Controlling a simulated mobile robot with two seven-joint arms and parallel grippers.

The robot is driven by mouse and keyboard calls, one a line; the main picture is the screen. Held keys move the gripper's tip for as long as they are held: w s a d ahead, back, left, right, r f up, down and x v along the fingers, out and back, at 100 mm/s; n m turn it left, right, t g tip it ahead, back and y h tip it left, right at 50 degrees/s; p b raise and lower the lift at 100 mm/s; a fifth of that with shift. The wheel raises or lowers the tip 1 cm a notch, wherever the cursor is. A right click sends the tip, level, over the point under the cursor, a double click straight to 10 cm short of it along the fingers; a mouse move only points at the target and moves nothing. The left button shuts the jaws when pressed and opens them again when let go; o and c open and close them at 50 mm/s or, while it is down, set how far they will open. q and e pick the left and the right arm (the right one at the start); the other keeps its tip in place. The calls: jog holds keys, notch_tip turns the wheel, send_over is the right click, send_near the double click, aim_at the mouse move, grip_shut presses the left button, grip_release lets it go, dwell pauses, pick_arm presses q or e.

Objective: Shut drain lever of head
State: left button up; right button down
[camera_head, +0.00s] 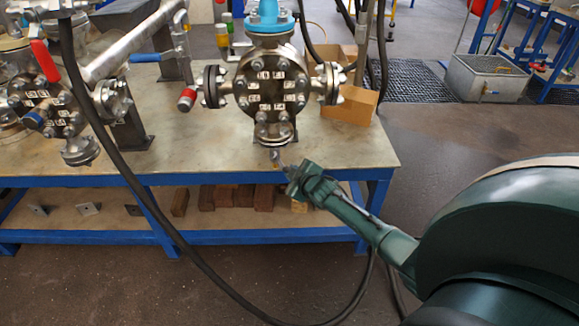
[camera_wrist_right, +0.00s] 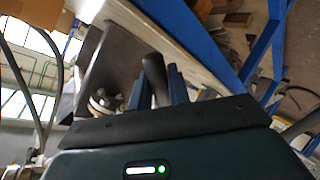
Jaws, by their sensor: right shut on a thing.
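The middle flanged vessel (camera_head: 272,85) stands on the table, with a round bolted head facing me. Below its bottom flange a small drain fitting (camera_head: 275,155) hangs at the table's front edge. My right gripper (camera_head: 287,174) reaches in from the lower right, just below and to the right of this fitting. In the right wrist view a dark, round-ended lever (camera_wrist_right: 155,76) stands between the two blue fingers of the right gripper (camera_wrist_right: 157,90), which is shut on it. The lever's far end and its turning angle are hard to make out. My left gripper is not in view.
The steel-topped table (camera_head: 350,150) has a blue frame, with wooden blocks (camera_head: 225,197) on its lower shelf. A second flanged vessel (camera_head: 45,110) with a red handle stands at left. A black hose (camera_head: 125,170) droops across the front. A cardboard box (camera_head: 348,103) sits behind right.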

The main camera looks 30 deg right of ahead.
jog(key=shift+s+d+r+n+g+h+p, duration=0.15)
jog(key=shift+r+n+g+h+p, duration=0.1)
jog(key=shift+r+p, duration=0.2)
jog(key=shift+s+d+r+n+g+h+p, duration=0.15)
jog(key=shift+r+n+g+h+p, duration=0.15)
jog(key=shift+p, duration=0.25)
jog(key=shift+d+r+n+h+p, duration=0.1)
jog(key=shift+r+n+h+p, duration=0.15)
jog(key=shift+p, duration=0.25)
jog(key=shift+s+d+r+n+g+h+p, duration=0.2)
jog(key=shift+r+n+g+h+p, duration=0.55)
jog(key=shift+p, duration=0.5)
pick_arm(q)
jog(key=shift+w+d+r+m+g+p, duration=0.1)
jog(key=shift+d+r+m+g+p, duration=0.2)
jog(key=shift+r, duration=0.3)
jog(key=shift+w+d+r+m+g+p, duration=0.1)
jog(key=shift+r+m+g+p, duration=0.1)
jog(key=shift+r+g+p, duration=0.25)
pick_arm(e)
jog(key=shift+d+r+n+g+h, duration=0.1)
jog(key=shift+r+n+g+h, duration=0.35)
jog(key=shift+n+h, duration=0.1)
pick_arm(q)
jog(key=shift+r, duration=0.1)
pick_arm(e)
jog(key=c, duration=1.4)
grip_release()
jog(key=shift+o, duration=0.2)
